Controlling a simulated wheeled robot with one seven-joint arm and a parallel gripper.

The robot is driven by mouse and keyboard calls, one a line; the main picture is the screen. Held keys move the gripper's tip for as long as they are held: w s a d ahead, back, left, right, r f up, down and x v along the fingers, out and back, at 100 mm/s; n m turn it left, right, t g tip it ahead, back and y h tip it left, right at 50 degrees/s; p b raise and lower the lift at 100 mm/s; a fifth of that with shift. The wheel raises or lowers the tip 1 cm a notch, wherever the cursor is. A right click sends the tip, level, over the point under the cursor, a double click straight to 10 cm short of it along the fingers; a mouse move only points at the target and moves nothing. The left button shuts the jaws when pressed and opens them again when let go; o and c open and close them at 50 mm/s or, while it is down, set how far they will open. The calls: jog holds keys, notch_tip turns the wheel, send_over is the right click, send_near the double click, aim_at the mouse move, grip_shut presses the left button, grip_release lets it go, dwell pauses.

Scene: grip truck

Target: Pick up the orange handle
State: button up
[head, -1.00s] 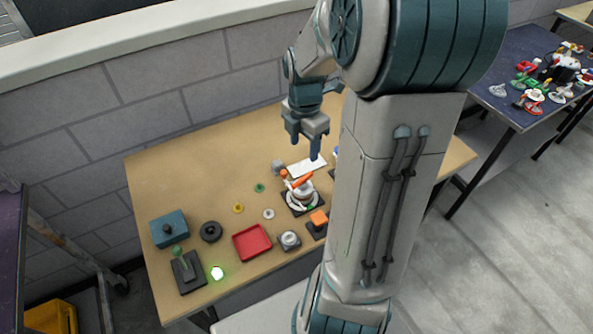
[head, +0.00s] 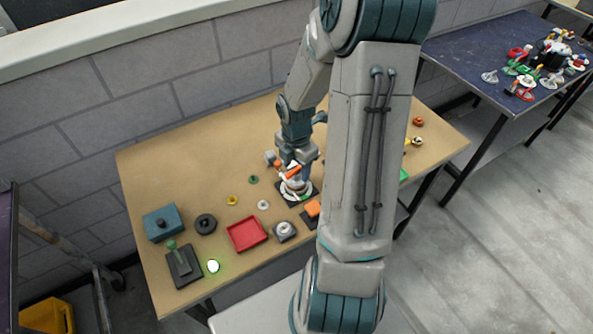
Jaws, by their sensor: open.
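The orange handle (head: 289,173) tops a white round fixture (head: 295,188) on a dark square plate near the table's middle. My gripper (head: 294,165) is open and points down right over the handle. Its fingers overlap the handle in this view and partly hide it. I cannot tell whether they touch it or stand on both sides of it.
An orange block (head: 312,208) on a dark base, a grey knob unit (head: 285,231) and a red tray (head: 247,234) sit nearer the front edge. A blue box (head: 164,222), a black ring (head: 205,224) and a green-topped joystick (head: 183,262) are at left. My arm hides part of the table's right.

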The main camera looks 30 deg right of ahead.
jog(key=shift+f, duration=0.75)
jog(key=c, duration=1.1)
jog(key=shift+c, duration=0.2)
jog(key=shift+r, duration=0.15)
